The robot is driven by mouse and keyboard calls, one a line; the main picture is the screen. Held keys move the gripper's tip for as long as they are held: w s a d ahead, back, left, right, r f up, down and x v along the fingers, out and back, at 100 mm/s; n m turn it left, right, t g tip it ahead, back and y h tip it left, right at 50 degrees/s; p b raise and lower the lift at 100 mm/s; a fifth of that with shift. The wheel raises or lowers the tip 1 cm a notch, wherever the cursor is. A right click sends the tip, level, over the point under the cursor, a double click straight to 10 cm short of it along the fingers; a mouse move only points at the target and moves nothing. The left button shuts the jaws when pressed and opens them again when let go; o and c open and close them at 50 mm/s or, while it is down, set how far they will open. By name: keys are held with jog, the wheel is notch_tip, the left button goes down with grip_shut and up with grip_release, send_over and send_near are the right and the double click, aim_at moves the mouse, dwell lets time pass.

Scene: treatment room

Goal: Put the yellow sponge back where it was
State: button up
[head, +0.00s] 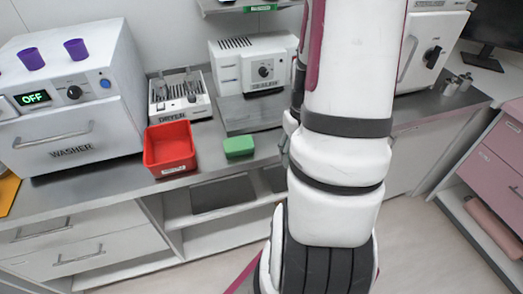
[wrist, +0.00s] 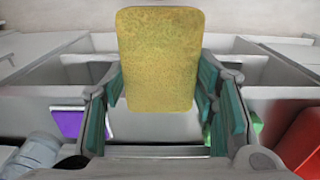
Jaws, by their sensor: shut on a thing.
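The yellow sponge (wrist: 160,58) is upright between the teal-padded fingers of my gripper (wrist: 162,88) in the wrist view. The fingers are shut on its sides, and its upper part stands clear of them. In the head view my arm covers most of the gripper, and I cannot make out the yellow sponge there. A green sponge-like block (head: 238,146) lies on the counter's front part, just left of my arm.
A red bin (head: 170,165) stands left of the green block, near the counter (head: 100,177) edge. Behind are the dryer (head: 181,112) and the sealer (head: 226,66). The washer (head: 75,148) stands at left with two purple cups on top. Open shelves lie below.

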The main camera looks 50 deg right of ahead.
jog(key=shift+w+f, duration=0.1)
send_over(273, 140)
jog(key=shift+f, duration=0.75)
jog(key=shift+f+p, duration=0.5)
jog(key=shift+f, duration=1.2)
jog(key=shift+f, duration=0.15)
jog(key=o, duration=1.2)
jog(key=shift+o, duration=0.2)
